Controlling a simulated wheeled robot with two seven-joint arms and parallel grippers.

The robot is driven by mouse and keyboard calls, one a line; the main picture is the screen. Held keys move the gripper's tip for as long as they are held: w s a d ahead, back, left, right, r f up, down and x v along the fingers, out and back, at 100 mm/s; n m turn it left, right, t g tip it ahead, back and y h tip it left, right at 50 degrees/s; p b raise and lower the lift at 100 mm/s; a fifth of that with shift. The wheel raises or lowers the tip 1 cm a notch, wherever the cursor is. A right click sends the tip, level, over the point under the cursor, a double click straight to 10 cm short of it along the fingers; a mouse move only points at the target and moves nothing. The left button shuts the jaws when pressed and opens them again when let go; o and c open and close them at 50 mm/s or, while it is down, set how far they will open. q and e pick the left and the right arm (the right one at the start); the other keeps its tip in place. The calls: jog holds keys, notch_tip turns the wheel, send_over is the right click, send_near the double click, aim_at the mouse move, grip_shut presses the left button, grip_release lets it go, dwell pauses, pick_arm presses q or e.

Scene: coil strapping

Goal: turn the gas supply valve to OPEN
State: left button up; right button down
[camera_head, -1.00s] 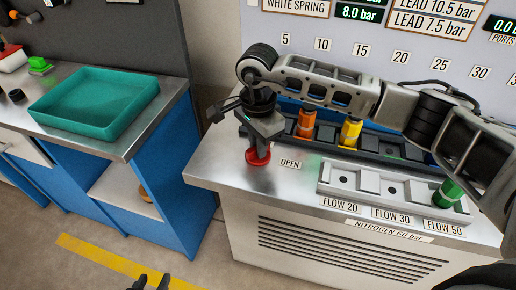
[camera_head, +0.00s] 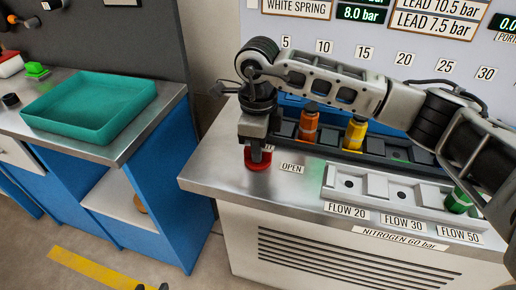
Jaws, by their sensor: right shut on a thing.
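The red round valve (camera_head: 257,163) stands on the metal bench top near its left front corner, left of the OPEN label (camera_head: 291,168). My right gripper (camera_head: 256,150) reaches over from the right, points down and is shut on the valve's upper part. Its jaws hide part of the valve, so I cannot read its turned position. My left gripper (camera_head: 151,287) shows only as small dark tips at the bottom edge, and its opening cannot be judged.
Behind the valve, a dark rack holds an orange cartridge (camera_head: 308,126) and a yellow cartridge (camera_head: 355,134). A grey flow rack (camera_head: 385,196) with a green cartridge (camera_head: 458,201) lies at the right front. A teal tray (camera_head: 90,104) sits on the left bench, across a gap.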

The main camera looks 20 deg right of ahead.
jog(key=shift+m, duration=0.6)
jog(key=c, duration=1.4)
grip_release()
jog(key=shift+c, duration=0.2)
jog(key=shift+r, duration=0.1)
notch_tip(320, 180, up, 16)
jog(key=b, duration=0.1)
